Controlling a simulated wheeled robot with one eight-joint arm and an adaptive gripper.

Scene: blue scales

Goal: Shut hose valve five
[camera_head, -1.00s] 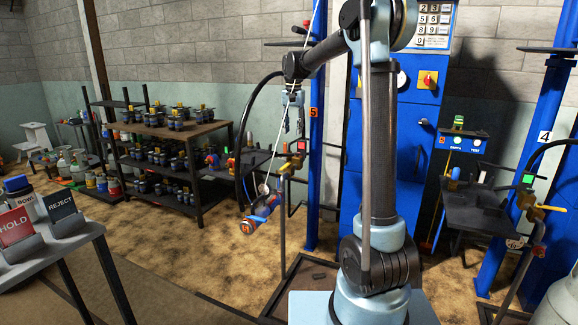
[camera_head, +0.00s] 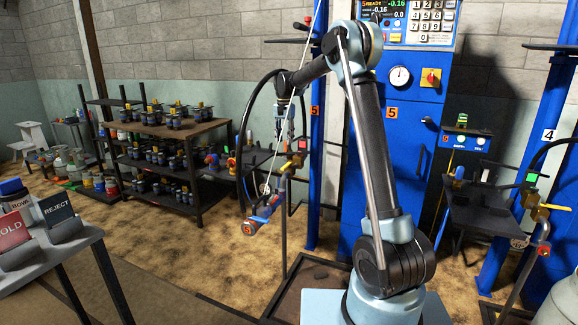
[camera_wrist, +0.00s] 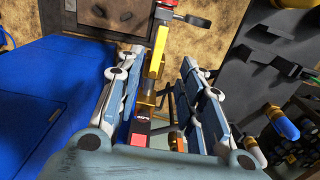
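Hose valve five is by the blue post marked 5, with a yellow lever (camera_head: 291,164) on its pipe and a small red-faced box (camera_head: 302,145) just above. My gripper (camera_head: 285,137) is above and slightly left of the lever in the head view. In the wrist view the gripper (camera_wrist: 160,92) is open, its two fingers wide apart. The yellow lever (camera_wrist: 156,52) shows between and beyond the fingers, lengthwise along the gap, with a brass fitting (camera_wrist: 146,104) below it. The fingers do not visibly grip it. Whether either finger touches it cannot be told.
A blue cabinet (camera_head: 398,135) with a gauge and keypad stands right of the valve. A black hose and an orange-blue nozzle (camera_head: 262,213) hang nearby. A rack of small cylinders (camera_head: 170,131) is left. A similar station marked 4 (camera_head: 548,134) is at right.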

